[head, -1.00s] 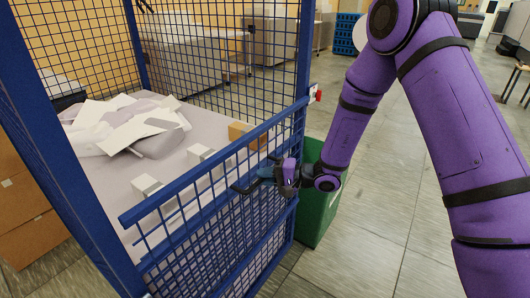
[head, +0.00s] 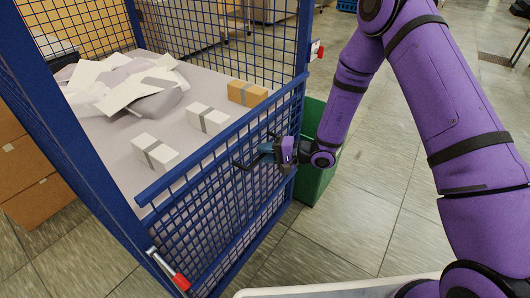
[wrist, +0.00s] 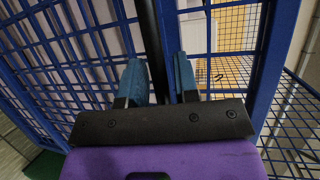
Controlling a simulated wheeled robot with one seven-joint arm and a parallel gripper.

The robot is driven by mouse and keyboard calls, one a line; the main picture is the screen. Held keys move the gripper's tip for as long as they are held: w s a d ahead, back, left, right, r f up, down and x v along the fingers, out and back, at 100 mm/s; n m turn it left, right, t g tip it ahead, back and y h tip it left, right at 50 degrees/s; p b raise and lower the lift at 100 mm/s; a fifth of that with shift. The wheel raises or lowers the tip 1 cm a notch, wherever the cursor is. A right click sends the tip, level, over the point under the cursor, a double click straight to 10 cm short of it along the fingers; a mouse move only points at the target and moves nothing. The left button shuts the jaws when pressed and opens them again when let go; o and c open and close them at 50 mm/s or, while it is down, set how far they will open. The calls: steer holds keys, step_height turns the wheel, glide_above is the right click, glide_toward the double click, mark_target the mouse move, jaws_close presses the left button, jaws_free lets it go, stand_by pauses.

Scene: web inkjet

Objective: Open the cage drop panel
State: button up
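The cage drop panel (head: 222,190) is blue wire mesh under a thick blue top rail (head: 230,140). It looks upright across the cage's front. A black handle (head: 243,164) sticks out from the panel, and in the wrist view a black bar (wrist: 152,45) runs up between my fingers. My gripper (head: 266,150) is at this handle; in the wrist view its two blue fingers (wrist: 160,78) stand apart on either side of the bar, and firm contact is not clear. Red-ended latches show at the left (head: 180,281) and right (head: 319,50) posts.
Inside the cage lie white boxes (head: 155,152), a brown box (head: 247,92) and a heap of pale packages (head: 125,82). A green bin (head: 313,184) stands close behind my gripper. Cardboard boxes (head: 38,200) stand at the left. Tiled floor is clear at the right.

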steer(key=shift+o, duration=0.7)
steer(key=v, duration=1)
steer(key=shift+d, duration=0.4)
steer(key=shift+r, duration=0.1)
steer(key=s+d+r+n+g+h, duration=0.1)
steer(key=s+r+n+g+h, duration=0.3)
steer(key=r, duration=0.6)
steer(key=s+d+r+n+g, duration=0.1)
steer(key=s+r+g, duration=0.1)
steer(key=s+r, duration=0.6)
steer(key=s+d+r+m+t+h, duration=0.1)
steer(key=s+d+r+t+h, duration=0.6)
steer(key=s+d+r+h, duration=0.4)
steer(key=s+d+r, duration=0.3)
steer(key=s+r, duration=0.2)
steer(key=r, duration=0.1)
steer(key=shift+s+d+r, duration=0.25)
steer(key=shift+s+d, duration=0.1)
steer(key=shift+d, duration=0.05)
